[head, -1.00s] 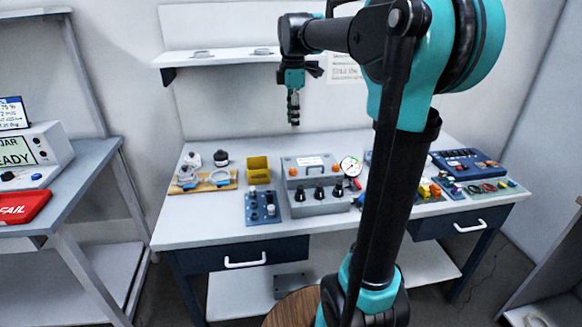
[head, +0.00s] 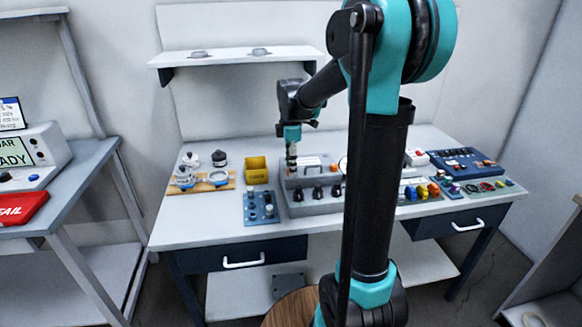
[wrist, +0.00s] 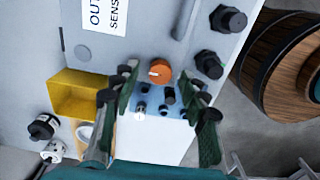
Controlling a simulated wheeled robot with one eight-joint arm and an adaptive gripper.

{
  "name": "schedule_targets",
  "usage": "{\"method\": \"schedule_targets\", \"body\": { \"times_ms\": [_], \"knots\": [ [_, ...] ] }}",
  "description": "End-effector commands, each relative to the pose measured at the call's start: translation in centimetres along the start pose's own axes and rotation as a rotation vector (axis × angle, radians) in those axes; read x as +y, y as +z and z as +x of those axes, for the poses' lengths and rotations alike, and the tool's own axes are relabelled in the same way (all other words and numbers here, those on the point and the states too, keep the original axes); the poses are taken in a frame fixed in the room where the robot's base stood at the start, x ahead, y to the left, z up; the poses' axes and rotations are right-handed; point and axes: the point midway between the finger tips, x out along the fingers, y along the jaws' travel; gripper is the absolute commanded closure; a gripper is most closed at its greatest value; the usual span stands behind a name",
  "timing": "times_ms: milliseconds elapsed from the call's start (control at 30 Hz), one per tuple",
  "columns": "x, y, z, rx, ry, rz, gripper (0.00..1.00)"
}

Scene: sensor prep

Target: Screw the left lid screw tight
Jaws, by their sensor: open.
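The grey box (head: 318,206) stands on the bench, with black knobs along its front and a handle on its lid. Its left lid screw, an orange knob with a pale mark (wrist: 160,71), shows in the wrist view at the lid's edge. My gripper (head: 291,168) points down over the left part of the box in the head view. In the wrist view my gripper (wrist: 160,80) is open, its two dark fingers on either side of the orange screw. Whether the fingertips reach the screw's height is unclear. In the head view my gripper and arm cover parts of the lid.
A blue plate with pegs (head: 261,207) and a yellow bin (head: 257,170) stand left of the box. A wooden board with clamp-like parts (head: 200,182) lies farther left. Coloured parts and a blue panel (head: 462,160) are at the right. A round wooden stool (head: 290,308) stands in front.

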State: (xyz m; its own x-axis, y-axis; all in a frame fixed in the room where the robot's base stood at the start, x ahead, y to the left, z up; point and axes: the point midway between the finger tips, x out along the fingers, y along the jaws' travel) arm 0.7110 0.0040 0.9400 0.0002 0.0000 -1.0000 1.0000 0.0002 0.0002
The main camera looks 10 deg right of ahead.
Motion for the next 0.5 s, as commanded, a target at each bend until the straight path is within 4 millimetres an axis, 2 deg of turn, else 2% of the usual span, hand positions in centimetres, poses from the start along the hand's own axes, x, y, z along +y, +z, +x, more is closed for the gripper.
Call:
{"method": "schedule_targets", "body": {
  "times_ms": [133,400,500],
  "knots": [
    [-0.03,0.0,0.78,0.0,0.0,0.0,0.56],
    [-0.03,0.0,0.9,0.0,0.0,0.0,0.56],
    [-0.03,0.0,0.89,0.0,0.0,0.0,0.67]
  ]
}}
